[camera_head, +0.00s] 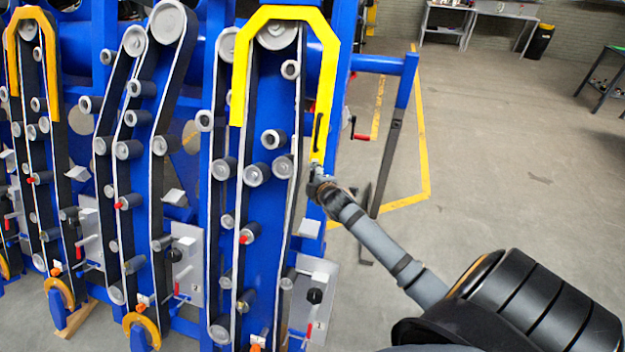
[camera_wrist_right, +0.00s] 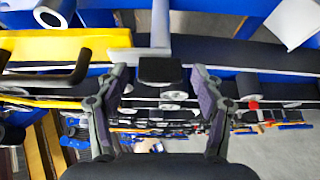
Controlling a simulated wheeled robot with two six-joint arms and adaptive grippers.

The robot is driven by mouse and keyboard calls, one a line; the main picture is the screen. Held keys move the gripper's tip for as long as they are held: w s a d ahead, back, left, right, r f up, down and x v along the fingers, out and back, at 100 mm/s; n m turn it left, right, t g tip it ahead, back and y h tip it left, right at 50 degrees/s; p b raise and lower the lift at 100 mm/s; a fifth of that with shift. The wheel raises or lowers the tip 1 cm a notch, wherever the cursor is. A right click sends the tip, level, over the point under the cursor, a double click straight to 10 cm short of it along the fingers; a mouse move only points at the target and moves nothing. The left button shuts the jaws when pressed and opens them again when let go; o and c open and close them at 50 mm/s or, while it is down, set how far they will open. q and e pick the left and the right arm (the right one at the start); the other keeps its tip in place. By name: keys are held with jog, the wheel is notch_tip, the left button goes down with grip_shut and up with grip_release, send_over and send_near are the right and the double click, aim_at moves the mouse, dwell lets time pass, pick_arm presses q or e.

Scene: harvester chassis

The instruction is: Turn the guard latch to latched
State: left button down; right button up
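The yellow guard (camera_head: 322,75) arches over the top of the nearest belt column, with a black handle (camera_head: 318,132) on its right leg. In the right wrist view, the guard's end (camera_wrist_right: 65,45) and handle (camera_wrist_right: 70,76) are at left. A grey metal latch bar (camera_wrist_right: 160,30) with a black grip (camera_wrist_right: 160,70) lies beside the guard's end. My right gripper (camera_head: 316,172) is at the lower end of the guard's right leg. In the wrist view its fingers (camera_wrist_right: 160,76) stand apart on either side of the black grip, with gaps visible. My left gripper is not in view.
Blue chassis frames with rollers and belts fill the left. A grey panel (camera_head: 315,290) with a black knob stands below my right gripper. A blue side arm (camera_head: 375,63) with a dark post (camera_head: 388,150) is to the right. Open grey floor (camera_head: 500,170) lies beyond.

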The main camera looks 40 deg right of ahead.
jog(key=v, duration=1.2)
